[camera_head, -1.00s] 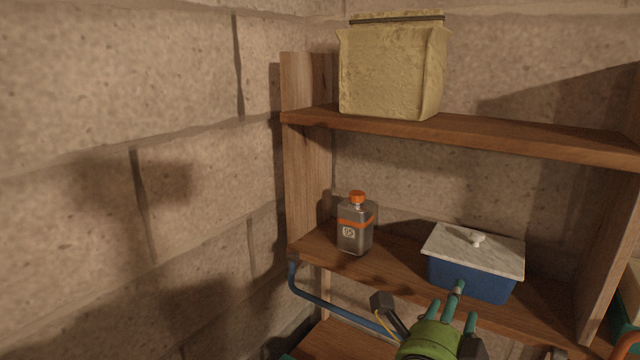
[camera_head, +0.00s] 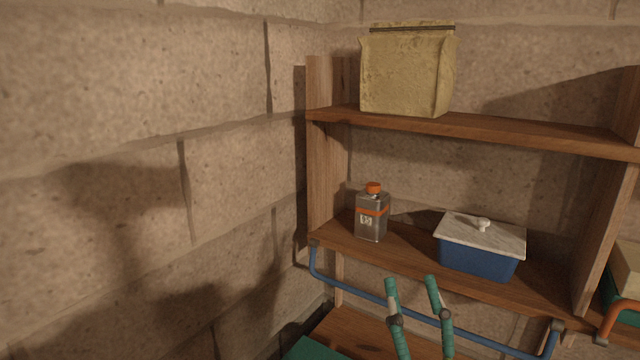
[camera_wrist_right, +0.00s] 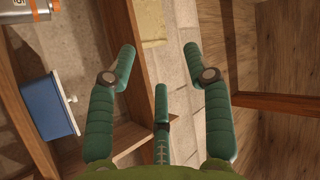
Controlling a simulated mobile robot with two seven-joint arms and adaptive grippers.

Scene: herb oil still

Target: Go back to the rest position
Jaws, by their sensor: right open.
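My right gripper (camera_head: 411,287) shows at the bottom of the head view, its green fingers spread apart with nothing between them. It is in front of the shelf's blue rail, below the middle board. In the right wrist view the same gripper (camera_wrist_right: 160,62) is open and empty, with shelf boards and wall beyond it. My left gripper is not in view.
A wooden shelf (camera_head: 480,131) stands against the stone wall. It holds a yellowish bag (camera_head: 405,75), a grey bottle with an orange cap (camera_head: 371,218) and a blue box with a pale lid (camera_head: 478,256). A blue rail (camera_head: 365,293) runs along the front.

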